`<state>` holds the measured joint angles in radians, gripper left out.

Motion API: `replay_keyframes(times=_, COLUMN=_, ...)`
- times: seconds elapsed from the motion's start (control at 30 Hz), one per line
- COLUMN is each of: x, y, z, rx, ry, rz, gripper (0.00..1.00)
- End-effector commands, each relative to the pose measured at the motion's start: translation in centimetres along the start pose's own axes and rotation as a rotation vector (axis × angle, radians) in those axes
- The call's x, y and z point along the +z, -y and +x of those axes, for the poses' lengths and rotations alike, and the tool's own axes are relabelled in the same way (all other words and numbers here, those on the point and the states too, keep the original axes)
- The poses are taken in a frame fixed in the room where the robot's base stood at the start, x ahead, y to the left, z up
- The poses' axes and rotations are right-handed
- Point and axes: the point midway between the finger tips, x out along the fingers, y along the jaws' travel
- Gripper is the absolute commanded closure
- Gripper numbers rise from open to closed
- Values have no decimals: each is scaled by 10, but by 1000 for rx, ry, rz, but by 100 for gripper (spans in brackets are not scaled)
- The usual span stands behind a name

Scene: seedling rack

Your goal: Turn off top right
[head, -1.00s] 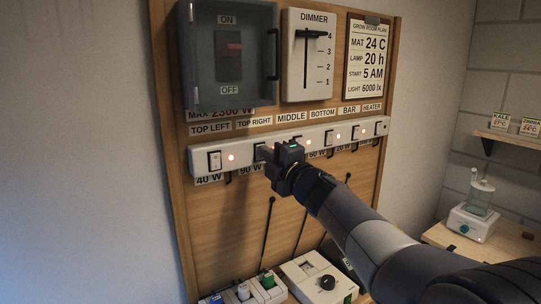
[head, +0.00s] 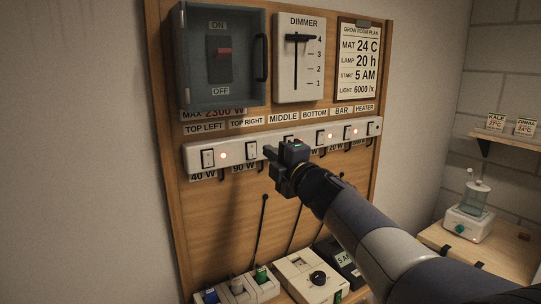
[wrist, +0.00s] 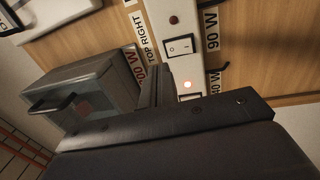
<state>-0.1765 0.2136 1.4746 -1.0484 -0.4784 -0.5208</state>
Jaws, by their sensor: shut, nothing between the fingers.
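The white switch strip (head: 235,149) runs across the wooden board under a row of name labels. The top right switch (head: 252,151), under its TOP RIGHT label (head: 246,122), is uncovered in the head view. It also shows in the wrist view (wrist: 180,46). Its small lamp (wrist: 174,20) is dark red, unlit. The top left switch (head: 208,158) has a glowing lamp (head: 223,156), also bright in the wrist view. My gripper (head: 270,155) is shut and empty, just right of and in front of the top right switch, apparently off it.
A grey breaker box (head: 188,60) with a clear cover and a dimmer (head: 285,85) sit above the strip. Small boxes (head: 240,291) and a dial unit (head: 300,268) stand below. A shelf and a bench device (head: 470,215) are at right.

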Motion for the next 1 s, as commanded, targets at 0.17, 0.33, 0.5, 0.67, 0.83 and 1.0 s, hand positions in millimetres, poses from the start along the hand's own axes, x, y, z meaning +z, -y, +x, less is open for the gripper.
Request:
replay_keyframes(times=0.17, x=0, y=-5, z=-24, rx=0, ry=2, rz=-2, gripper=100)
replay_keyframes(times=0.33, x=1, y=-12, z=-52, rx=0, ry=2, rz=-2, gripper=100)
replay_keyframes(times=0.5, x=0, y=-17, z=-73, rx=-1, ry=1, rz=-1, gripper=100)
replay_keyframes(times=0.67, x=0, y=-20, z=-83, rx=-2, ry=0, rz=0, gripper=100)
replay_keyframes(times=0.83, x=0, y=-20, z=-84, rx=-2, ry=-1, rz=1, gripper=100)
replay_keyframes(times=1.0, x=0, y=-20, z=-84, rx=-2, ry=-1, rz=0, gripper=100)
